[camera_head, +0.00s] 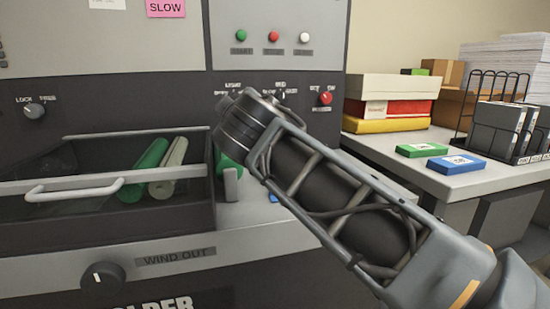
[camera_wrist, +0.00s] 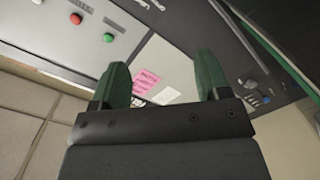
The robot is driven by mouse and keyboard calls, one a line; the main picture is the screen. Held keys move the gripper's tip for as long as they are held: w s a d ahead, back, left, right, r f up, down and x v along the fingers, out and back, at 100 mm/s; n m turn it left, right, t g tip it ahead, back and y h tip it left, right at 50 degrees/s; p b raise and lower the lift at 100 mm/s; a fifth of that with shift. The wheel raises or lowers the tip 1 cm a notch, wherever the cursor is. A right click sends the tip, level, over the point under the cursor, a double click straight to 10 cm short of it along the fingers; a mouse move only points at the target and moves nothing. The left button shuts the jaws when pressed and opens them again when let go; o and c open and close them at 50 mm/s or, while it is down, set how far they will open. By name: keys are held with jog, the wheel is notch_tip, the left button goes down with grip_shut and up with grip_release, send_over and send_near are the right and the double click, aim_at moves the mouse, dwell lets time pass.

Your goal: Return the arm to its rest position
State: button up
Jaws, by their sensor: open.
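My arm (camera_head: 345,205) reaches from the lower right up to the middle of the head view, in front of the machine. My gripper (camera_wrist: 160,78) shows in the wrist view with its two green fingers spread apart and nothing between them. It points at the machine's front panel, with a pink and white label (camera_wrist: 146,82) seen between the fingers. In the head view the wrist end hides the gripper, so I cannot clearly make out the fingers there.
An open drawer (camera_head: 75,188) with a handle holds green and pale rolls (camera_head: 150,168) at the left. At the right, a side table (camera_head: 385,150) bears stacked boxes (camera_head: 390,108), a green box (camera_head: 423,150), a blue box (camera_head: 456,164) and a wire rack (camera_head: 497,118).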

jog(key=s+d+f+m+g+h+p, duration=0.2)
jog(key=d+m+g+h+p, duration=0.35)
jog(key=d+p, duration=1.05)
jog(key=s+d+f+m+g+p, duration=0.2)
jog(key=s+d+m+g+p, duration=0.1)
jog(key=s+p, duration=0.4)
jog(key=s+d+f+m+g+y+p, duration=0.1)
jog(key=s+d+f+m+g+p, duration=0.1)
jog(key=s+d+m+g+p, duration=0.2)
jog(key=s+p, duration=0.3)
jog(key=p, duration=0.3)
jog(key=shift+r+g, duration=0.1)
jog(key=shift+g, duration=0.15)
jog(key=shift+c, duration=0.2)
